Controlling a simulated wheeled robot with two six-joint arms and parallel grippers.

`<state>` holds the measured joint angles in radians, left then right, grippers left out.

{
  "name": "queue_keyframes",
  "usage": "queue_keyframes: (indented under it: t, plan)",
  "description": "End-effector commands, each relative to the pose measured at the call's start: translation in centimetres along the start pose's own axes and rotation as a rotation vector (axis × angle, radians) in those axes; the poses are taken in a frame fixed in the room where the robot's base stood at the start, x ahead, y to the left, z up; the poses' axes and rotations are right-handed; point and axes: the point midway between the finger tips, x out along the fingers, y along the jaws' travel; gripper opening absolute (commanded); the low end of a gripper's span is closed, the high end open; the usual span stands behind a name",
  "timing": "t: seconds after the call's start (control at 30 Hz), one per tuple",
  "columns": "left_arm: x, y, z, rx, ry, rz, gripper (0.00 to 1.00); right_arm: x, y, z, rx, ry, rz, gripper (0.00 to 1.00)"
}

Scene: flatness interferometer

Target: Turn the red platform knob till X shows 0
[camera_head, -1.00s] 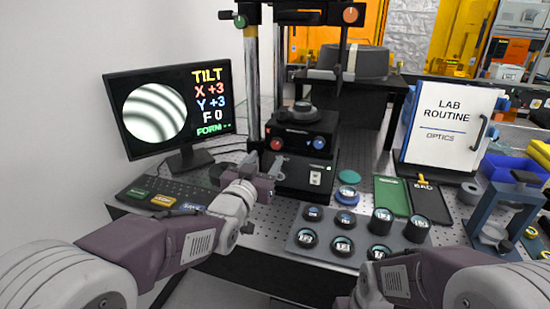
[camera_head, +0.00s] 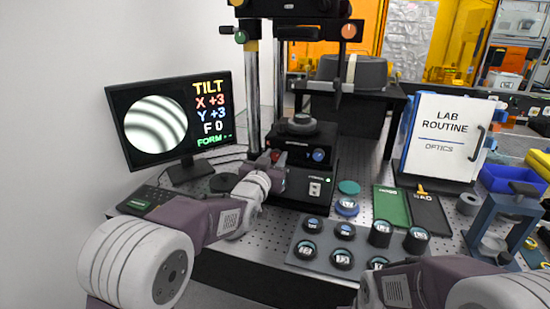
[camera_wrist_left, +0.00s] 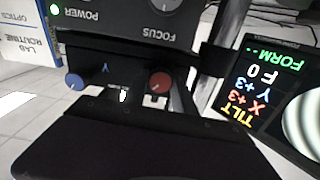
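The red platform knob (camera_head: 276,154) is on the front of the black instrument (camera_head: 295,138), partly hidden by my left gripper (camera_head: 269,161). In the left wrist view the red knob (camera_wrist_left: 160,83) shows just beyond the dark gripper body (camera_wrist_left: 150,145). The fingertips are too hidden to tell whether they are open or shut, or touching the knob. The blue knob (camera_head: 318,155), marked Y in the wrist view, is to the right of the red one. The monitor (camera_head: 170,115) reads X +3, Y +3, F 0, with curved fringes. My right gripper is out of view; only that arm shows.
A grey tray (camera_head: 325,262) of several round optics is in front of the instrument. A green mat (camera_head: 391,207), a black mat (camera_head: 432,215) and a blue frame (camera_head: 497,222) are to the right. The LAB ROUTINE board (camera_head: 440,135) stands behind them. The keyboard (camera_head: 140,200) is at left.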

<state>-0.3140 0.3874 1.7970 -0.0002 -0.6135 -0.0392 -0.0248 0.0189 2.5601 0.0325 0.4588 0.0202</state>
Motion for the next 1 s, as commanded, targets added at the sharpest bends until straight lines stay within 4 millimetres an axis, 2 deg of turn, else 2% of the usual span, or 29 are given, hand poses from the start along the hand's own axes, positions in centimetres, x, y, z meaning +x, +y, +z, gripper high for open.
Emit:
queue_keyframes:
  t: [0.37, 1.0]
  plan:
    - [0.0, 0.0, 0.1, -0.049, 0.001, 0.000, 0.00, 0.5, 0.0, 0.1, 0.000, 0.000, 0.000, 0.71]
    - [0.0, -0.1, 0.2, -0.487, 0.001, 0.000, 0.00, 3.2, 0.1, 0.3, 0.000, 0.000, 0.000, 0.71]
